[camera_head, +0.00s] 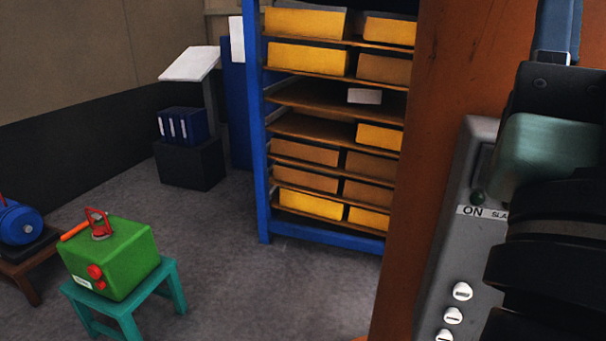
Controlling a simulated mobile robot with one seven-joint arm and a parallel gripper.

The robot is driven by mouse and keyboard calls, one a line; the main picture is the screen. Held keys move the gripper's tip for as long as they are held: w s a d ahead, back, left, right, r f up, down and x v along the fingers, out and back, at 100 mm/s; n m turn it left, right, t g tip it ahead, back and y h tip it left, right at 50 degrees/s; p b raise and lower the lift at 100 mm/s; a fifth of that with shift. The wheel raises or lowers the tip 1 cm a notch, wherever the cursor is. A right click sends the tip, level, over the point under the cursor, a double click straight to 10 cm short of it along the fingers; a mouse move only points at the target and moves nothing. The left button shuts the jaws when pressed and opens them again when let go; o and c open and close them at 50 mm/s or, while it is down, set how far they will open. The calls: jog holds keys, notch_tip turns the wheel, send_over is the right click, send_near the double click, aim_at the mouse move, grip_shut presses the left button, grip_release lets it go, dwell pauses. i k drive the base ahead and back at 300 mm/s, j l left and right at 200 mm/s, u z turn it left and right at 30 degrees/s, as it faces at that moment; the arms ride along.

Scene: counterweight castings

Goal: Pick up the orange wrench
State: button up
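An orange bar (75,231), which looks like the orange wrench, lies at the top left edge of a green box (128,255) in the lower left. Only part of it shows clearly, and its far end meets a red shackle-like fitting (99,224) on top of the box. I cannot tell whether the two touch. The green box has red knobs on its front and sits on a teal stool (166,275). The fingers of my gripper are not in view; dark parts at the right edge may be my arm.
A blue shelf rack (262,180) with yellow and brown bins stands at the back. A rust-brown post (420,170) and a grey switch panel (455,255) fill the right. A blue motor (18,224) rests on a low wooden stand at far left. Floor between stool and rack is clear.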

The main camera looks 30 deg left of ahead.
aim_at(96, 217)
jog(key=j+u, duration=0.25)
jog(key=u, duration=0.15)
jog(key=j+u, duration=0.2)
jog(key=u, duration=0.25)
jog(key=i+j+u, duration=0.1)
jog(key=j+u, duration=0.15)
jog(key=u, duration=0.15)
jog(key=j+u, duration=0.2)
jog(key=u, duration=0.25)
jog(key=i+j+u, duration=0.25)
jog(key=i+j, duration=0.5)
